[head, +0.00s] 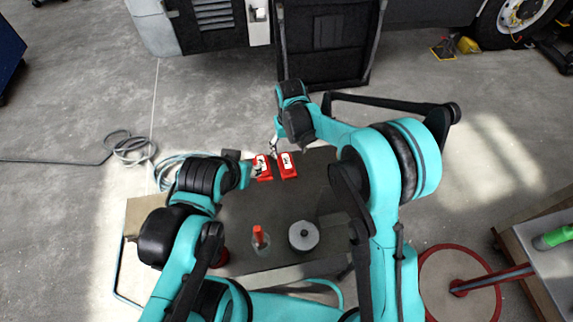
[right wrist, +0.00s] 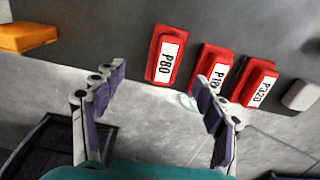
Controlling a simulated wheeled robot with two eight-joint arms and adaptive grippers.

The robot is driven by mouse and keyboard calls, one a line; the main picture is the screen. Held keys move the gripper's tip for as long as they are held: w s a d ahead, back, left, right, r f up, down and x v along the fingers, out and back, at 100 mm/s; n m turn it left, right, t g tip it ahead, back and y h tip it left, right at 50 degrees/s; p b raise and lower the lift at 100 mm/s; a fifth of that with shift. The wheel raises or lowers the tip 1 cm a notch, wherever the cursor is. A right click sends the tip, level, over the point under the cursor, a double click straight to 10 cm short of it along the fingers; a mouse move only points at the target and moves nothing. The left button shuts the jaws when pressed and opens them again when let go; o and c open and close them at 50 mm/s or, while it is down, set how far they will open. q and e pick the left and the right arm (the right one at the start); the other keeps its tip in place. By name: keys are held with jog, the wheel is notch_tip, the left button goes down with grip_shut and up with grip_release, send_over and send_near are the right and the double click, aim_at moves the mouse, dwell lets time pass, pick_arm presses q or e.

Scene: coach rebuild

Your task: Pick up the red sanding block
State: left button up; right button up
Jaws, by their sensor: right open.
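Three red sanding blocks with white labels lie in a row on the dark tabletop in the right wrist view: P80 (right wrist: 165,56), a middle one with a partly hidden label (right wrist: 212,69), and P320 (right wrist: 256,83). The head view shows two red blocks, a left one (head: 264,174) and a right one (head: 288,167). My right gripper (head: 274,147) is at the table's far edge by these blocks. In the right wrist view it (right wrist: 161,86) is open and empty, with P80 beyond the gap and one finger overlapping the middle block. My left gripper's fingers are unclear beside the left block.
An orange block (right wrist: 27,36) and a pale grey piece (right wrist: 301,95) flank the row. A round grey object (head: 303,236) and an orange-topped clear container (head: 260,240) stand on the near tabletop (head: 285,208). A coiled hose (head: 130,147) lies on the floor.

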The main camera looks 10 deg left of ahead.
aim_at(287, 161)
jog(key=f+b, duration=0.1)
jog(key=f, duration=0.4)
jog(key=a+f+b, duration=0.1)
jog(key=f, duration=0.1)
jog(key=shift+s+f+b, duration=0.15)
jog(key=shift+f+b, duration=0.15)
jog(key=shift+f, duration=0.1)
jog(key=shift+d+r, duration=0.1)
jog(key=c, duration=1.4)
